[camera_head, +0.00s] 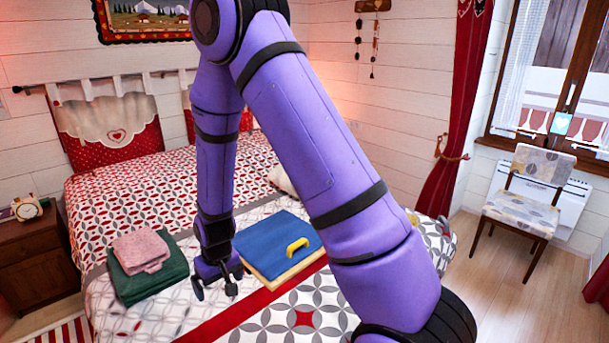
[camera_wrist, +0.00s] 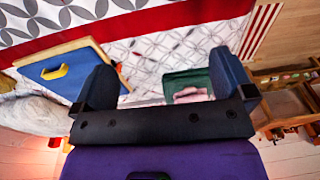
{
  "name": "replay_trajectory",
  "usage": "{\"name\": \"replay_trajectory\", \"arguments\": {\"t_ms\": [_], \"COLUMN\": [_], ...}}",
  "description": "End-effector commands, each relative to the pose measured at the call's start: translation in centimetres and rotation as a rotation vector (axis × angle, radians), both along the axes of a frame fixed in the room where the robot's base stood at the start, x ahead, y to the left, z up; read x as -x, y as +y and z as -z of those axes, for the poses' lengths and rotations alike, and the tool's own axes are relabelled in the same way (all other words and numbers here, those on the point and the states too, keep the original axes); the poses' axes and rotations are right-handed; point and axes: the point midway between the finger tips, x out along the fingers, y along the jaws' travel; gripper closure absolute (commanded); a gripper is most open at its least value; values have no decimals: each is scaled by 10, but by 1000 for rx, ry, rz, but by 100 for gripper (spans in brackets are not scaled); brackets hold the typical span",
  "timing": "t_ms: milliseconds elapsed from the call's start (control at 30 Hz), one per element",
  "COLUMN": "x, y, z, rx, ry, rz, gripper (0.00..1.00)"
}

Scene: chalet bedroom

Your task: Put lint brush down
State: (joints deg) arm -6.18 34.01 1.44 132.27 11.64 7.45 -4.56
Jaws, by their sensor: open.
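A yellow curved-handled object (camera_head: 297,245), which appears to be the lint brush, lies on a blue folded cloth (camera_head: 262,240) on the bed. It also shows in the wrist view (camera_wrist: 54,71), on the blue cloth at the left. My gripper (camera_head: 215,288) is over the bed, just left of the blue cloth, pointing down. In the wrist view my gripper (camera_wrist: 165,82) has its fingers wide apart with nothing between them. The yellow object is apart from the fingers. The underside of the yellow object is hidden.
A pink folded cloth (camera_head: 141,251) lies on a green folded cloth (camera_head: 149,281) to the left of my gripper. The bed (camera_head: 115,213) has a patterned cover with free room around the stacks. A nightstand (camera_head: 33,252) with a clock stands left; a chair (camera_head: 521,208) stands right.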

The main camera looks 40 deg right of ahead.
Motion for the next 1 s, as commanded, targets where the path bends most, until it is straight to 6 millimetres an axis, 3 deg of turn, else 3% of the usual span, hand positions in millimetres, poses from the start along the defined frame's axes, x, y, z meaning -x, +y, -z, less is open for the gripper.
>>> {"name": "replay_trajectory", "arguments": {"t_ms": [33,100,467,700,1000], "x": [-1,0,30,70,135], "y": [-2,-4,-19,-31,-45], "z": [-23,-49,-176,-246,-315], "rx": [-4,-9,-19,-14,5], "ry": [-20,-37,-124,-184,-256], "rz": [0,-3,-9,-12,-7], "gripper": [0,0,0,0,0]}}
